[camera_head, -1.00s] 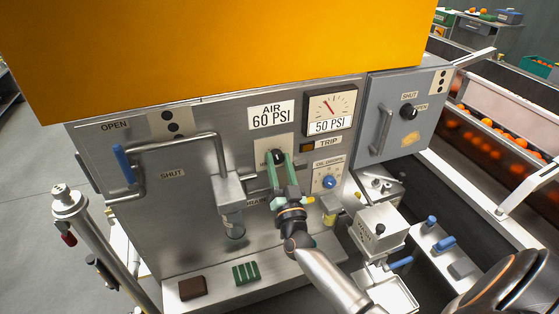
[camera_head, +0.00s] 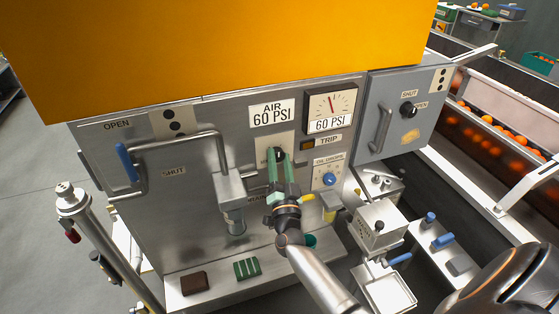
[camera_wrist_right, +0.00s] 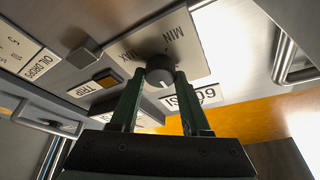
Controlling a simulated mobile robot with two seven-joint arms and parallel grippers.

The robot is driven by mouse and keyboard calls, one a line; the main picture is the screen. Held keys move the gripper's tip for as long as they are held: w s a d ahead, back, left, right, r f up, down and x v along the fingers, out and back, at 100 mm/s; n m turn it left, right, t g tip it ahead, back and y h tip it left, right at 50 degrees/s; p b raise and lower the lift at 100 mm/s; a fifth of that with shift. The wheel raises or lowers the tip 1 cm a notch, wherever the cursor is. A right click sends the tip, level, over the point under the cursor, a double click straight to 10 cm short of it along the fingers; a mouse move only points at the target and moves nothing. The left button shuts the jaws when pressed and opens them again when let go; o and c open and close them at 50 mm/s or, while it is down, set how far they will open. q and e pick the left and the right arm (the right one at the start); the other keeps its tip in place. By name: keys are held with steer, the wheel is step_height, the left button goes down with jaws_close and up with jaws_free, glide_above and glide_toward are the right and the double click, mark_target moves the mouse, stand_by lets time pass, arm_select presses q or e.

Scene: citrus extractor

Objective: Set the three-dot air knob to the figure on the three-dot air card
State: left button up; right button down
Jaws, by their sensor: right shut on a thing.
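The air knob (camera_head: 279,155) is a dark round knob on a pale plate in the middle of the steel panel; it also shows in the wrist view (camera_wrist_right: 159,72). My right gripper (camera_head: 280,158) has its green fingers on either side of it and is shut on it; it also shows in the wrist view (camera_wrist_right: 160,80). The air card (camera_head: 272,115) above reads 60 PSI. The gauge (camera_head: 331,104) to its right has a red needle, and its readout (camera_head: 331,125) says 60 PSI. My left gripper is out of view.
A dotted plate (camera_head: 157,125) is on the panel's left and another (camera_head: 436,80) on the grey right-hand box. The oil drops dial (camera_head: 329,178) sits just right of my gripper. A bent pipe handle (camera_head: 221,150) is close on the left, with an orange cover (camera_head: 220,50) above.

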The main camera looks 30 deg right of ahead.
steer(key=shift+c, duration=1.9)
jaws_free()
steer(key=shift+s, duration=0.1)
steer(key=p+v, duration=0.1)
steer(key=v, duration=1.1)
steer(key=shift+s, duration=0.2)
steer(key=shift+a+f, duration=0.1)
steer(key=s+a+f+n+y, duration=0.2)
steer(key=a+f+n+y, duration=0.35)
steer(key=n+y, duration=0.2)
steer(key=s+a+f+n+g+y, duration=0.2)
steer(key=s+a+f+n+g, duration=0.1)
steer(key=s+f+g, duration=0.2)
steer(key=s+a+f+n+g+y, duration=0.2)
steer(key=s+a+f+n+g, duration=0.1)
steer(key=s+f, duration=0.4)
steer(key=shift+s+a+f+n+g+y, duration=0.2)
steer(key=shift+s+f+n+g+y, duration=0.2)
steer(key=shift+s+g, duration=0.85)
steer(key=shift+t, duration=0.25)
